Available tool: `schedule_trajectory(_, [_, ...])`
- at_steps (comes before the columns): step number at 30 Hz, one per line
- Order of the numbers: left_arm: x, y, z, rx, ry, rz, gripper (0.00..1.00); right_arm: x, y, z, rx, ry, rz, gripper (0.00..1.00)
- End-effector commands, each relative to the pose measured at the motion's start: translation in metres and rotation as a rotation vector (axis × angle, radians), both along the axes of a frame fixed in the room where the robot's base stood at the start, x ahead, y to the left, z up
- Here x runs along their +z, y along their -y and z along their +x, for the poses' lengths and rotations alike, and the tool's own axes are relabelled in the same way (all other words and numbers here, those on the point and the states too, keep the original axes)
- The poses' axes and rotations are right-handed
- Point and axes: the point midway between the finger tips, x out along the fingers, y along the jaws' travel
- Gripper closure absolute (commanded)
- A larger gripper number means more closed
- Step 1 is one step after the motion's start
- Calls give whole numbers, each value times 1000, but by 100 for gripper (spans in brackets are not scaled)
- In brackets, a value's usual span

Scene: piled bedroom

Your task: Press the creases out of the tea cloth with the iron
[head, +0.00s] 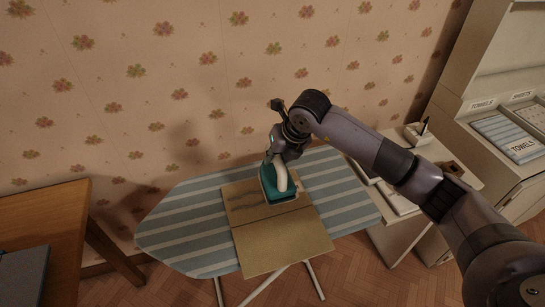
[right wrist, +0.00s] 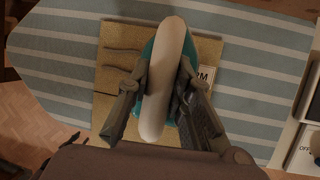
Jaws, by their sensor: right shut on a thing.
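The tea cloth (head: 283,245) is mustard tan and lies flat on the striped ironing board (head: 185,222). A line runs across its middle. Dark wavy creases show on its far part, left of the iron, and also in the right wrist view (right wrist: 122,70). The iron (head: 281,197), teal with a cream handle, is upright over the far part of the cloth, apparently resting on it. My right gripper (head: 275,158) is shut on the iron's handle (right wrist: 160,95) from above. The cloth under the iron is hidden. My left gripper is out of view.
A small card with partly hidden lettering (right wrist: 206,74) lies right of the iron. A white side table (head: 400,203) with small items stands right of the board. A shelf unit holds towels (head: 507,138). A wooden desk (head: 45,210) stands at left. The flowered wall is close behind.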

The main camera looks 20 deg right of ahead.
Motion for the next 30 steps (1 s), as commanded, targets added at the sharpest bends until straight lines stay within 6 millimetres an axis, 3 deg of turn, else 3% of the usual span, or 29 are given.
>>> schedule_trajectory(17, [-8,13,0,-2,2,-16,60,1,0,2,28,11,3,100])
schedule_trajectory(29, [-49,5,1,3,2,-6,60,-44,1,2,27,8,3,100])
schedule_trajectory(30, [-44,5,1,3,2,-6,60,-38,-6,2,31,11,5,100])
